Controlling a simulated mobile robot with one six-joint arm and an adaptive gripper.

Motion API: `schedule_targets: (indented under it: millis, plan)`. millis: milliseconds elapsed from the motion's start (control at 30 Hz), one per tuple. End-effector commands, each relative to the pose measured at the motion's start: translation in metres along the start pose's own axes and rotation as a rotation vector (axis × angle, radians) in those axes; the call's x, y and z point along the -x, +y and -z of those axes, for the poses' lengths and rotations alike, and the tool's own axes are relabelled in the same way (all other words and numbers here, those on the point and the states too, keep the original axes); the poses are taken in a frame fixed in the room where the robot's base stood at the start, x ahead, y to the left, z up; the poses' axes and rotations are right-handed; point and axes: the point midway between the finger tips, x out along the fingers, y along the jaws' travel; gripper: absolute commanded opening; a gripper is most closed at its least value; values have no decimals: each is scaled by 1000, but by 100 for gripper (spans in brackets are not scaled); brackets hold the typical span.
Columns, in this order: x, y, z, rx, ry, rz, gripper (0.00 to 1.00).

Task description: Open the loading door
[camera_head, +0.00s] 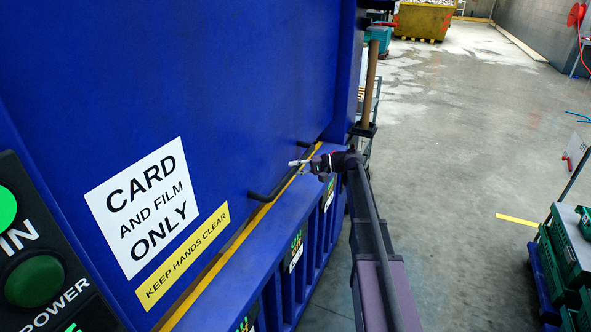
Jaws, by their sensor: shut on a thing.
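The loading door (230,90) is the large blue panel on the left, with a white "CARD AND FILM ONLY" sign and a yellow "KEEP HANDS CLEAR" label. A dark bar handle (272,193) is fixed near its lower edge. My gripper (305,164) is at the handle's far part, shut on it; the fingers are small and partly hide the bar. The door's lower edge lies along a yellow strip, and I see no clear gap there.
A control panel (38,240) with green buttons is at the lower left. Green crates (566,250) stand at the lower right. A yellow skip (424,22) is at the back. A wooden-handled tool (370,85) stands beside the machine. The concrete floor (470,130) is mostly free.

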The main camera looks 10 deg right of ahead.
Motion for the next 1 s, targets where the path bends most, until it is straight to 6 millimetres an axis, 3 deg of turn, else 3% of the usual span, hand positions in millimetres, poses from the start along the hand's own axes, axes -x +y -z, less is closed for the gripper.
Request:
schedule_targets:
  millis: [33, 1000]
  plan:
    - [2, -16, 0, 0, 1, 8, 0]
    - [27, -150, -9, 0, 4, 9, 0]
